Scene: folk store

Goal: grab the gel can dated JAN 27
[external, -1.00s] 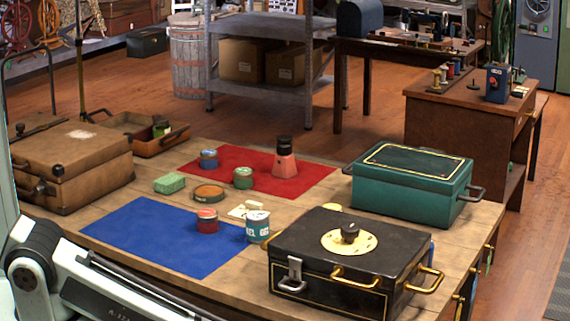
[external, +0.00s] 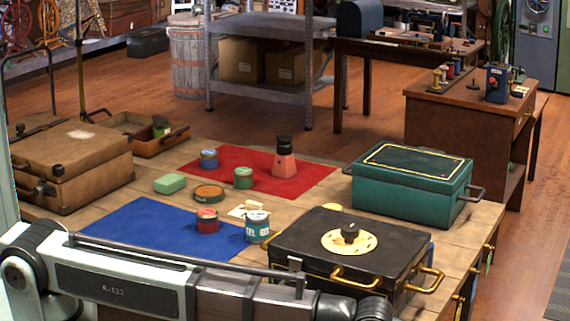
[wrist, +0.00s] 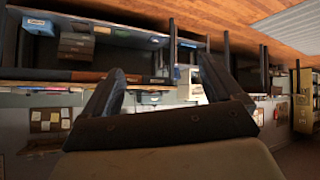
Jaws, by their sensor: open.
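A teal and white can (external: 257,228) with partly legible lettering, possibly "GEL", stands beside the right edge of the blue mat (external: 150,232). A red-topped can (external: 207,221) stands on that mat. A green can (external: 243,178) and a blue can (external: 208,159) stand on the red mat (external: 305,183). No date is readable on any can. My gripper (wrist: 161,64) shows only in the wrist view, with its fingers apart and nothing between them. It points at shelves and a wall, with no can in that view. The external view does not show my gripper.
A black case (external: 300,245) stands right of the teal can, and a green box (external: 412,187) behind it. A flat round tin (external: 208,192), a green block (external: 169,184) and a red bottle (external: 284,160) are among the cans. A brown case (external: 75,165) stands at left.

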